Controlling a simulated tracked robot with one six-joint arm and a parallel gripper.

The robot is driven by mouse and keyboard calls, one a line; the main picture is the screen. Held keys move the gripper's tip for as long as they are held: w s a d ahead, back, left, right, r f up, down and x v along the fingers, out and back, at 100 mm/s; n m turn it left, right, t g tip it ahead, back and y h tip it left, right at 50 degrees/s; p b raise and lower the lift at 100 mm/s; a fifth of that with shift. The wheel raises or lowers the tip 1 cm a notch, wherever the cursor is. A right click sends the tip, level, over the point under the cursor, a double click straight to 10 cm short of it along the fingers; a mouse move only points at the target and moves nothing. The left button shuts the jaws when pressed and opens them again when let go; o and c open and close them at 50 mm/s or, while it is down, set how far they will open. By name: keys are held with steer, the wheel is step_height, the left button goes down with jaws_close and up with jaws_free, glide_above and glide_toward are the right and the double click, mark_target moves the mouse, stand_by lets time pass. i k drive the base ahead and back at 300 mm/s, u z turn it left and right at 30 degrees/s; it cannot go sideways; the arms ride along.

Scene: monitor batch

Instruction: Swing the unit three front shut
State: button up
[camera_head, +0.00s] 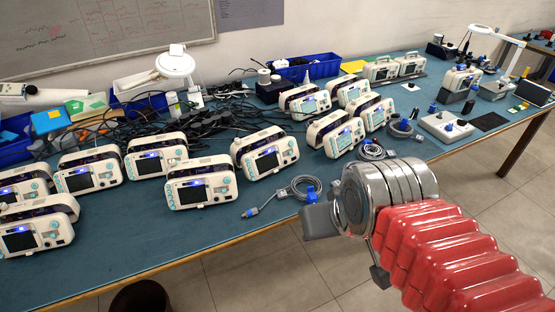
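Several white monitor units with dark screens, blue lights and rounded handles stand on the blue-green bench top. One unit (201,190) stands near the front edge and another (266,158) is behind it to the right. I cannot tell which is unit three; no number is readable and no front is clearly swung open. My gripper (321,219) is at the right of the front units, over the bench's front edge. It shows as a grey block ahead of my metal wrist and touches no unit that I can see. Its fingers are not clear.
A coiled grey cable (296,188) with a blue plug lies between the front units and my gripper. More units (344,136) stand behind. Black cables (205,118) clutter the back, with a white magnifier lamp (175,63) and a blue bin (318,66). Open floor lies in front.

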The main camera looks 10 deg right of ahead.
mark_target(268, 158)
steer(key=u, duration=0.05)
steer(key=i, duration=1)
steer(key=u, duration=0.55)
steer(key=k, duration=0.6)
steer(key=u, duration=0.45)
